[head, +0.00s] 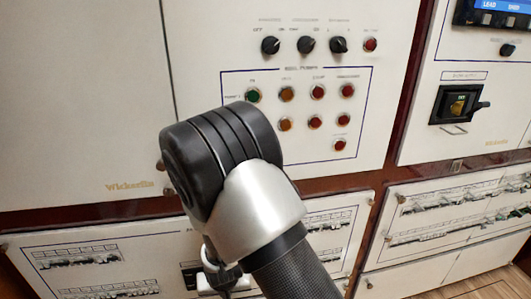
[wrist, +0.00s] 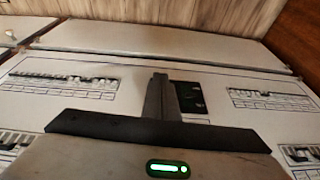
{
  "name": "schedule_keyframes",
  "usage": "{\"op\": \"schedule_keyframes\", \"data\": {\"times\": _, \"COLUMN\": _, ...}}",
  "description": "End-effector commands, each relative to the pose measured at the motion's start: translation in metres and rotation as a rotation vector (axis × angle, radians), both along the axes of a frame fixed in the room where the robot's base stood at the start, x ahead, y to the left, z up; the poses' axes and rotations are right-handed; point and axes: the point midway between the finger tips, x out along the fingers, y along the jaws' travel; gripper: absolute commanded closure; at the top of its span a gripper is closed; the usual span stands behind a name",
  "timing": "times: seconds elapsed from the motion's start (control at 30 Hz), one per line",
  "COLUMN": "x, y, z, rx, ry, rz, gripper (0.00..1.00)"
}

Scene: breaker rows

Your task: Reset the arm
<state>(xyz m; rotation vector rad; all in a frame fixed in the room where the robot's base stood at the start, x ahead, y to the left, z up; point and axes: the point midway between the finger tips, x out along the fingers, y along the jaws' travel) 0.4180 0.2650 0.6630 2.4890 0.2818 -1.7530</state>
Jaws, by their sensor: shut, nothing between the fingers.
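My gripper (wrist: 159,80) shows in the wrist view with its dark fingers together and nothing between them. It points toward a white breaker panel (wrist: 135,72). A small dark square panel (wrist: 190,97) lies just beside the fingertips in the picture; I cannot tell whether they touch it. In the head view my black and silver arm fills the middle, in front of the lower breaker panel (head: 150,250), and hides part of it.
Breaker rows (wrist: 65,82) lie left of my gripper, with more (wrist: 262,98) on the right. In the head view, a control panel (head: 385,110) with knobs and coloured buttons stands above my arm. A black rotary switch (head: 460,104) sticks out at the right. Wooden floor (head: 490,285) shows bottom right.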

Motion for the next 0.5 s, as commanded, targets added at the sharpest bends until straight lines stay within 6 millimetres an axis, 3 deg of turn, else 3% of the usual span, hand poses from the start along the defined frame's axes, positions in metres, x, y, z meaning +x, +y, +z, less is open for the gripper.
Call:
{"op": "schedule_keyframes", "data": {"times": 0.03, "x": 0.011, "y": -0.006, "z": 0.032, "rx": 0.027, "ry": -0.006, "rz": -0.021, "gripper": 1.0}}
{"op": "schedule_keyframes", "data": {"times": 0.23, "x": 0.021, "y": -0.056, "z": 0.15, "rx": 0.091, "ry": -0.003, "rz": -0.067, "gripper": 1.0}}
{"op": "schedule_keyframes", "data": {"times": 0.37, "x": 0.011, "y": -0.099, "z": 0.218, "rx": 0.111, "ry": -0.021, "rz": -0.084, "gripper": 1.0}}
{"op": "schedule_keyframes", "data": {"times": 0.5, "x": -0.016, "y": -0.149, "z": 0.281, "rx": 0.109, "ry": -0.054, "rz": -0.106, "gripper": 1.0}}
